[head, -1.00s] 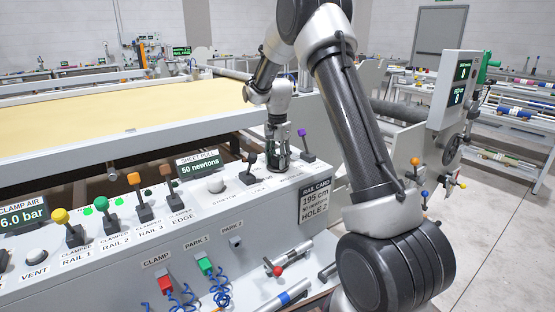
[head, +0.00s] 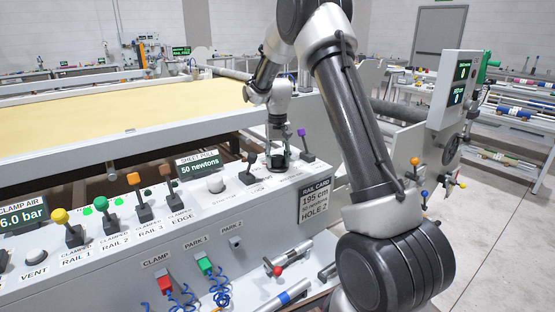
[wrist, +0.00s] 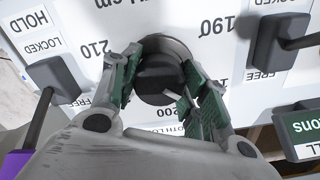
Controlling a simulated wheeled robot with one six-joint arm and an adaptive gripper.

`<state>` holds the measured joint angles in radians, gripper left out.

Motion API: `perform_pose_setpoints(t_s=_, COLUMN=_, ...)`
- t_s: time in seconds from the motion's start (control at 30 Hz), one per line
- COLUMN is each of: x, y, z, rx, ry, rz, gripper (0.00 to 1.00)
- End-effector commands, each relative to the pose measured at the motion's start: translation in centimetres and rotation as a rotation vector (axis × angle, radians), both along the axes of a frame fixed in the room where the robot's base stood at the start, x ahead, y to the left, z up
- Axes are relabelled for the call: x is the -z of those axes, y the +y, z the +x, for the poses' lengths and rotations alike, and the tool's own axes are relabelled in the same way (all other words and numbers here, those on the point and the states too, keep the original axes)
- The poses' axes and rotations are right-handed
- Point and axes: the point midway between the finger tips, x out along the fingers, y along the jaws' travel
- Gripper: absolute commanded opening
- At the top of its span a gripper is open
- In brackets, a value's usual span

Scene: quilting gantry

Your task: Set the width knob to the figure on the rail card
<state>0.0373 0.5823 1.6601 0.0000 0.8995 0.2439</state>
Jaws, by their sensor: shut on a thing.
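The width knob (wrist: 157,80) is a dark round knob in the wrist view, with 190, 200 and 210 printed around it. My gripper (wrist: 160,76) is shut on it, with one green-padded finger on each side. In the head view my gripper (head: 279,160) points down at the console top and hides the knob. The rail card (head: 314,202) on the console front reads 195 cm, 50 newtons, HOLE 2.
A black-topped lever (head: 250,166) and a purple-topped lever (head: 303,142) stand close on either side of my gripper. A white knob (head: 215,182) and the sheet pull display (head: 199,165), reading 50 newtons, are further left. A screen (head: 457,96) at right is too small to read.

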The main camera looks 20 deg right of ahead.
Motion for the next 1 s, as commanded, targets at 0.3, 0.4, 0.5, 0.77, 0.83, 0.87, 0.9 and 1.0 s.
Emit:
perform_pose_setpoints(t_s=0.3, x=-0.07, y=-0.05, z=0.05, rx=-0.161, ry=-0.002, rz=0.000, gripper=0.21)
perform_pose_setpoints(t_s=0.4, x=-0.08, y=-0.05, z=0.05, rx=-0.187, ry=-0.002, rz=0.000, gripper=0.21)
perform_pose_setpoints(t_s=0.5, x=-0.08, y=-0.05, z=0.06, rx=-0.203, ry=-0.002, rz=0.000, gripper=0.21)
perform_pose_setpoints(t_s=0.77, x=-0.08, y=-0.06, z=0.07, rx=-0.213, ry=-0.003, rz=-0.001, gripper=0.21)
perform_pose_setpoints(t_s=0.83, x=-0.08, y=-0.06, z=0.07, rx=-0.213, ry=-0.003, rz=-0.001, gripper=0.21)
perform_pose_setpoints(t_s=0.87, x=-0.08, y=-0.06, z=0.07, rx=-0.213, ry=-0.003, rz=-0.001, gripper=0.21)
perform_pose_setpoints(t_s=0.9, x=-0.08, y=-0.05, z=0.07, rx=-0.213, ry=-0.003, rz=-0.001, gripper=0.21)
perform_pose_setpoints(t_s=1.0, x=-0.09, y=-0.05, z=0.07, rx=-0.212, ry=-0.003, rz=-0.001, gripper=0.52)
